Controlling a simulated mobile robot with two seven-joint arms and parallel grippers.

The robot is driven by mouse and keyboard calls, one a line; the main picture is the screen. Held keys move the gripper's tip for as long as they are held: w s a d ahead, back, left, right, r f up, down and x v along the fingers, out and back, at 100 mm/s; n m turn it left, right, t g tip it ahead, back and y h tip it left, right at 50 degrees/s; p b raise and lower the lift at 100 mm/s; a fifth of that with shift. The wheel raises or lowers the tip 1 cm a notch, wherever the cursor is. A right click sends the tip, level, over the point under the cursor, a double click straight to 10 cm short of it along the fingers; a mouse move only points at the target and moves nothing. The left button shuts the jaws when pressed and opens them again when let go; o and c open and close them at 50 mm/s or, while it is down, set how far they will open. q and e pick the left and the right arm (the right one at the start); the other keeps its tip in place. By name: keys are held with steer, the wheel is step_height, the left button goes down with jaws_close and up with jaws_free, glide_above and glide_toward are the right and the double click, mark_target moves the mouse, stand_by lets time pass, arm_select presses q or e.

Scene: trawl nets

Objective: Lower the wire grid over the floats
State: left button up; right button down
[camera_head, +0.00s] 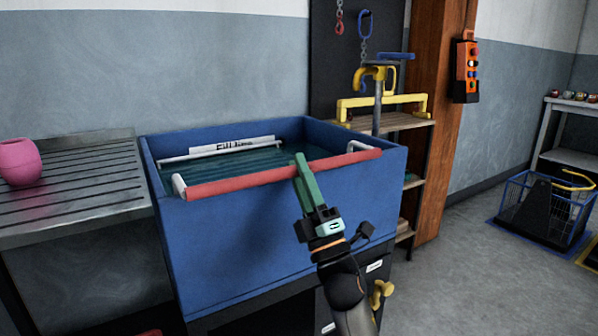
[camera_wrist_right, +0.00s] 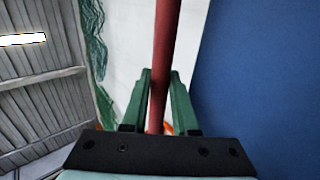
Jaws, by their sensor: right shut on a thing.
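A blue tank (camera_head: 235,255) stands in the middle of the head view. A red bar (camera_head: 245,179) with white end brackets (camera_head: 180,186) lies along its front rim. Dark lines across the greenish tank interior (camera_head: 230,165) may be the wire grid; I cannot tell its height. My right gripper (camera_head: 303,166) is shut on the red bar, right of its middle. In the right wrist view, the bar (camera_wrist_right: 165,50) runs between the green fingers (camera_wrist_right: 154,98). No floats can be made out inside the tank. My left gripper is not in view.
A ribbed metal drainboard (camera_head: 75,190) with a pink rounded object (camera_head: 19,163) adjoins the tank on the left. A wooden shelf (camera_head: 400,123) with a yellow handle (camera_head: 380,105) stands behind right. Floor right of the tank is clear.

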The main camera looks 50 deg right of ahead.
steer(key=c, duration=0.7)
jaws_free()
steer(key=shift+w+d+f, duration=0.1)
steer(key=shift+f, duration=0.2)
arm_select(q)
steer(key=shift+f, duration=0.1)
arm_select(e)
steer(key=shift+r+h, duration=0.1)
steer(key=shift+h, duration=0.2)
